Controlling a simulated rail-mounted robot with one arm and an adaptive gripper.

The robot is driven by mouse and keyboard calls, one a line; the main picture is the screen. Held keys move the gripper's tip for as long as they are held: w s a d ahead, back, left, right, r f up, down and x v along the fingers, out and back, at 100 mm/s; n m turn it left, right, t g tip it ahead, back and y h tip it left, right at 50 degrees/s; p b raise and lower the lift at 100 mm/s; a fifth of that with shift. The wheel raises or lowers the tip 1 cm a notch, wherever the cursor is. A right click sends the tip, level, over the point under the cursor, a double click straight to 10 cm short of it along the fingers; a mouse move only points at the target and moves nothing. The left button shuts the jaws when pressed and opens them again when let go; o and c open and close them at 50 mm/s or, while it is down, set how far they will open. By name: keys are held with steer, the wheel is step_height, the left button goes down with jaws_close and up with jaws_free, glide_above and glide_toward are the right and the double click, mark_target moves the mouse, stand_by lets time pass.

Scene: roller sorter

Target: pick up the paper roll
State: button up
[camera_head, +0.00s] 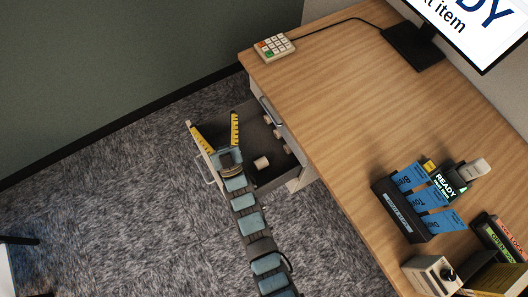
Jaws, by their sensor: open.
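My gripper (213,120) is open, its two yellow-edged fingers spread wide, over the left part of an open drawer (270,182). Nothing shows between the fingers. A small pale cylinder, which may be the paper roll (261,162), lies on the dark drawer floor to the right of my gripper, apart from it. Several more small pale pieces, one of them a piece near the desk (277,133), lie further right, partly in the desk's shadow. They are too small to tell apart. My arm and gripper hide part of the drawer's front.
The drawer slides out from under a wooden desk (330,110). On the desk are a keypad (274,47), a monitor (470,30), a black holder with blue cards (402,212) and a small device with a black knob (432,275).

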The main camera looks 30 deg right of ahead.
steer(key=w+d+f+g, duration=0.55)
steer(key=w+f, duration=0.35)
steer(key=f, duration=0.2)
steer(key=g+y+b, duration=0.2)
steer(key=g, duration=1.7)
glide_toward(261, 162)
steer(key=shift+n+t, duration=0.25)
steer(key=shift+n, duration=0.15)
step_height(261, 162, down, 7)
steer(key=b, duration=0.4)
steer(key=shift+w+f, duration=0.2)
steer(key=shift+f, duration=0.25)
steer(key=shift+f+b, duration=0.1)
steer(key=shift+b, duration=0.2)
